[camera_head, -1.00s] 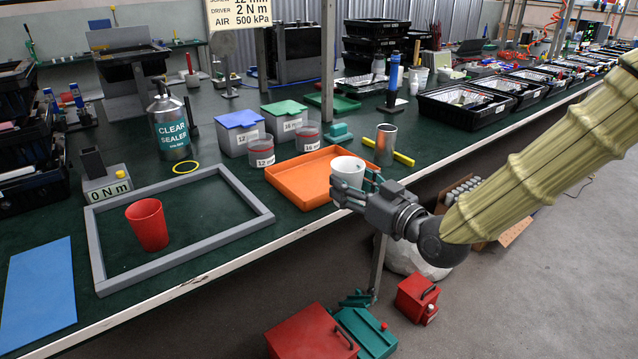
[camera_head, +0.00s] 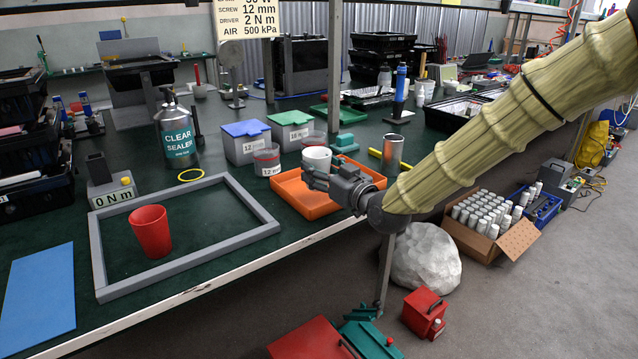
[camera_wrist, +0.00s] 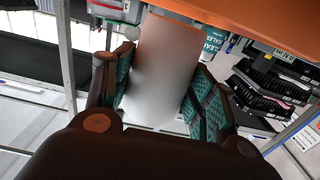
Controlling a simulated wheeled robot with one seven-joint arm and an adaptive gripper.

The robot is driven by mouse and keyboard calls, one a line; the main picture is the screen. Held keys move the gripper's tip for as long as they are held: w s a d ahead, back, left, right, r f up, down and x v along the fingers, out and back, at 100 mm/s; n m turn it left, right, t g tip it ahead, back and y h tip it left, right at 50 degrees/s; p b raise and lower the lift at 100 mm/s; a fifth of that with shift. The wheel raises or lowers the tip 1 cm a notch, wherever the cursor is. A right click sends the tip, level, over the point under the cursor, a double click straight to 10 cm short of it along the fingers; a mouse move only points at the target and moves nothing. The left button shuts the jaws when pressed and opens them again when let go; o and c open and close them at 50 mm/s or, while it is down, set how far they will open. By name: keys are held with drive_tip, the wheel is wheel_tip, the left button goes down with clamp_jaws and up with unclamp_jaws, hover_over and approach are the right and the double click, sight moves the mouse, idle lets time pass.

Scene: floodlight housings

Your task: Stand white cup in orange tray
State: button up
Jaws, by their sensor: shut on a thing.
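The white cup (camera_head: 317,158) is in my gripper (camera_head: 319,174), over the back part of the orange tray (camera_head: 300,199) in the head view. The cup looks about upright there. In the wrist view, the white cup (camera_wrist: 160,72) sits between my two teal-padded fingers, and my gripper (camera_wrist: 162,88) is shut on it. The orange tray (camera_wrist: 265,22) crosses the top right of the wrist view. I cannot tell whether the cup's base touches the tray floor; my gripper and the tray wall hide it.
Clear lidded tubs with labels (camera_head: 267,160) stand close behind the tray. A metal cylinder (camera_head: 392,152) and a yellow bar (camera_head: 376,154) are to its right. A red cup (camera_head: 150,232) stands inside a grey frame (camera_head: 190,253) to the left.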

drive_tip(key=shift+w+a+f+b, duration=0.15)
drive_tip(key=shift+f+b, duration=0.35)
drive_tip(key=shift+f, duration=1.25)
drive_tip(key=shift+f, duration=0.15)
drive_tip(key=o, duration=0.9)
drive_tip(key=p+v, duration=0.1)
drive_tip(key=v, duration=1.1)
